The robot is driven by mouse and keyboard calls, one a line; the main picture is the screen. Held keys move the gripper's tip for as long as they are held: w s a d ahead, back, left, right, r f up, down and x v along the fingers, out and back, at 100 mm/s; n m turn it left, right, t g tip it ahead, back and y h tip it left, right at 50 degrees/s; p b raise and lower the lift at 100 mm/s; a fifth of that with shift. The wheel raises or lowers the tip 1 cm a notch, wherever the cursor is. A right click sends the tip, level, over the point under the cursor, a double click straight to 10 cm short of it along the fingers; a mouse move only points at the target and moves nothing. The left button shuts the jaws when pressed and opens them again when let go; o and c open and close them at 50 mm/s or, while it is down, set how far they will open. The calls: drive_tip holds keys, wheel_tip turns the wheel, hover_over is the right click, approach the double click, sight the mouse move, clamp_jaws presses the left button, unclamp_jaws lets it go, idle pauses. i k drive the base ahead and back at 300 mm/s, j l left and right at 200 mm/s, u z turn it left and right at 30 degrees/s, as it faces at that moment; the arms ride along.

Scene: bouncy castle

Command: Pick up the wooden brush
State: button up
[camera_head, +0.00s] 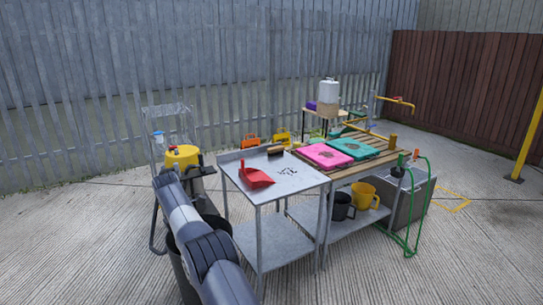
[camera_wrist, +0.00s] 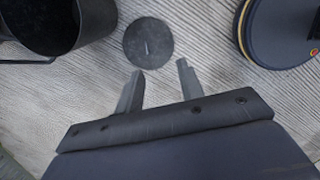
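A small brown brush-like thing (camera_head: 275,150), which looks like the wooden brush, lies at the back edge of the metal table (camera_head: 300,185) in the head view. It is too small there to make out its bristles. My gripper (camera_wrist: 158,74) is open and empty in the wrist view, pointing down over the concrete floor. In the head view my arm reaches to the left of the metal table, and the gripper itself cannot be made out. The brush does not show in the wrist view.
A red dustpan (camera_head: 258,178) lies on the metal table. A wooden table with pink (camera_head: 323,154) and teal (camera_head: 352,147) pads adjoins it at right. A yellow-topped machine (camera_head: 182,155) stands beyond my arm. The wrist view shows a black bucket (camera_wrist: 50,25) and a dark disc (camera_wrist: 148,43).

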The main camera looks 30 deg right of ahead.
sight(275, 151)
drive_tip(key=i+l+z, duration=0.1)
drive_tip(key=i+l, duration=0.75)
drive_tip(key=i+l+z, duration=0.15)
drive_tip(key=i+l, duration=0.75)
drive_tip(key=i+l+z, duration=0.1)
drive_tip(key=i+l, duration=0.8)
drive_tip(key=i, duration=0.05)
